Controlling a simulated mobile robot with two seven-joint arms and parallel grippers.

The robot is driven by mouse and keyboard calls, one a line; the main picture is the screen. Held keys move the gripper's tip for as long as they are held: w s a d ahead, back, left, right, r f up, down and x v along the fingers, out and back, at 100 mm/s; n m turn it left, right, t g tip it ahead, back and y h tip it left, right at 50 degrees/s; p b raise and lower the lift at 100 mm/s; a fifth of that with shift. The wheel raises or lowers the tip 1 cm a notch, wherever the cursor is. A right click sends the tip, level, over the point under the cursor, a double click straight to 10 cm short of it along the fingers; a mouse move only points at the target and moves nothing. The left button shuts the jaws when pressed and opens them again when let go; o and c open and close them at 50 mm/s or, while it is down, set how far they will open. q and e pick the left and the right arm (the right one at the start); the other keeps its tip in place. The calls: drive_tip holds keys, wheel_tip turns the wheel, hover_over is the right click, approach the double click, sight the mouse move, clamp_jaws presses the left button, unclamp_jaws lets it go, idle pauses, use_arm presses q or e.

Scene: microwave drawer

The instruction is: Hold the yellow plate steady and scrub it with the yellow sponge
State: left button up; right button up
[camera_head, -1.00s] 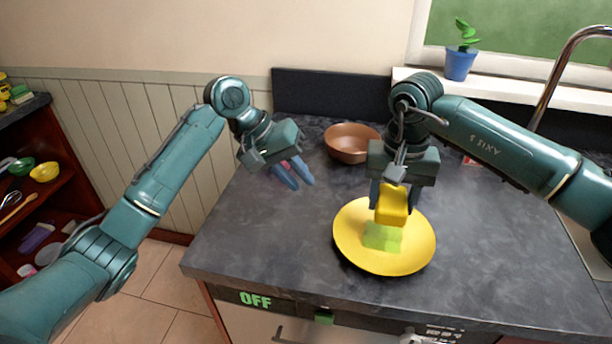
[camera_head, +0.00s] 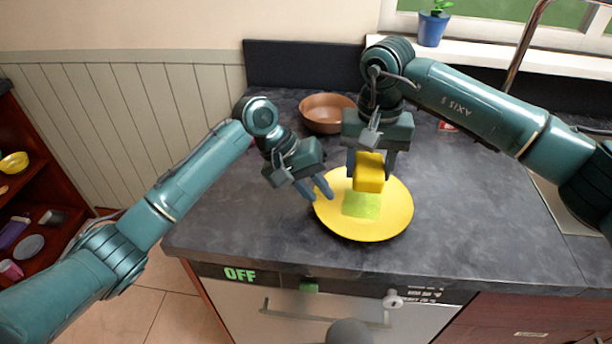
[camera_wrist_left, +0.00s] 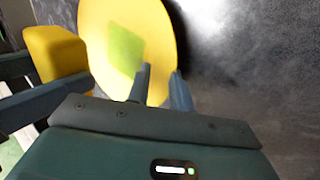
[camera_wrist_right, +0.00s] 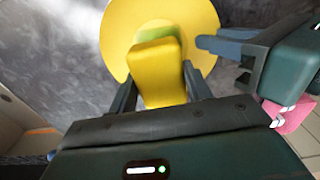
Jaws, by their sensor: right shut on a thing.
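The yellow plate (camera_head: 400,213) lies on the dark counter with a light green patch (camera_head: 362,206) on it. My right gripper (camera_head: 371,168) is shut on the yellow sponge (camera_head: 369,172). The sponge is over the plate beside the green patch; I cannot tell whether it touches the plate. My left gripper (camera_head: 318,190) is at the plate's left rim with its fingers a little apart. In the left wrist view the fingertips (camera_wrist_left: 160,78) are by the rim of the plate (camera_wrist_left: 95,30); I cannot tell whether they touch it. The sponge also shows in the right wrist view (camera_wrist_right: 160,72).
A brown bowl (camera_head: 326,114) stands behind the plate. A pink thing (camera_wrist_right: 295,112), partly hidden, shows behind my left gripper. The counter right of the plate is clear. A potted plant (camera_head: 433,28) stands on the windowsill. A shelf with dishes is at the far left.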

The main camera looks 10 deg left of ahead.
use_arm(q)
drive_tip(key=shift+d+f, duration=0.15)
drive_tip(key=shift+f, duration=0.1)
drive_tip(key=shift+c, duration=0.4)
clamp_jaws()
drive_tip(key=shift+o, duration=1.7)
unclamp_jaws()
drive_tip(key=shift+c, duration=0.3)
clamp_jaws()
